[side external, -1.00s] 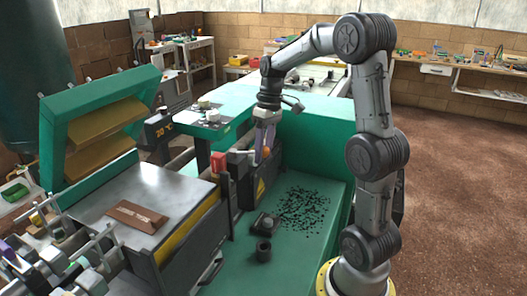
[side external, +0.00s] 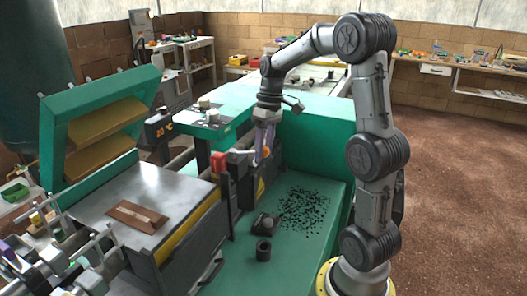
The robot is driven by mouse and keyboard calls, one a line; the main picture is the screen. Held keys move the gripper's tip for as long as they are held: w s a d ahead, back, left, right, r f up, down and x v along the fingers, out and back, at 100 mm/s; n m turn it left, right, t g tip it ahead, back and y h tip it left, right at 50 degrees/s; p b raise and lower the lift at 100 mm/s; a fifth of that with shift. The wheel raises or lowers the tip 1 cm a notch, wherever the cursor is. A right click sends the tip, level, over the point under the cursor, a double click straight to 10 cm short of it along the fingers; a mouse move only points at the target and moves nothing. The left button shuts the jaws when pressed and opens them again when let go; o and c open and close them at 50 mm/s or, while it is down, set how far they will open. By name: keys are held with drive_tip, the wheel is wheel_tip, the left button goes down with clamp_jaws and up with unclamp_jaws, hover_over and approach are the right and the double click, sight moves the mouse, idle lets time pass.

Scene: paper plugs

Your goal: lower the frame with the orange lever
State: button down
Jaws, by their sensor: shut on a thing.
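The green frame (side external: 52,140) with two yellow pads stands raised and tilted at the left, above the grey metal bed. A brown flat piece (side external: 123,213) with a pale strip lies on that bed. My gripper (side external: 264,153) points down beside the dark mechanism right of the bed. Its fingers are shut on the orange lever (side external: 267,154), of which only a small orange part shows. The fingers hide much of the lever, and its exact angle cannot be told.
A red block (side external: 218,162) sits on a dark post left of my gripper. A green control panel (side external: 212,117) stands behind it. Black bits (side external: 303,208) and a dark cylinder (side external: 263,249) lie on the green base. A temperature display (side external: 160,130) is near the frame.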

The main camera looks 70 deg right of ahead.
drive_tip(key=shift+d, duration=0.1)
idle(0.3)
drive_tip(key=shift+w+d+n, duration=0.15)
drive_tip(key=shift+d+n, duration=0.7)
drive_tip(key=shift+n, duration=0.15)
drive_tip(key=w+d+n, duration=0.2)
drive_tip(key=n, duration=0.2)
drive_tip(key=w+d+n+g, duration=0.1)
drive_tip(key=w+d+n, duration=0.1)
drive_tip(key=n, duration=0.2)
drive_tip(key=w+d+n+g+h, duration=0.1)
drive_tip(key=w+d+n, duration=0.1)
drive_tip(key=d+n, duration=0.1)
drive_tip(key=shift+n, duration=0.4)
drive_tip(key=shift+w+d+r+n, duration=0.1)
drive_tip(key=shift+w+d+n, duration=0.15)
drive_tip(key=shift+w+n, duration=0.75)
drive_tip(key=shift+w+n+g+h, duration=0.35)
drive_tip(key=shift+w+n, duration=0.35)
drive_tip(key=shift+n, duration=0.4)
drive_tip(key=shift+w, duration=0.1)
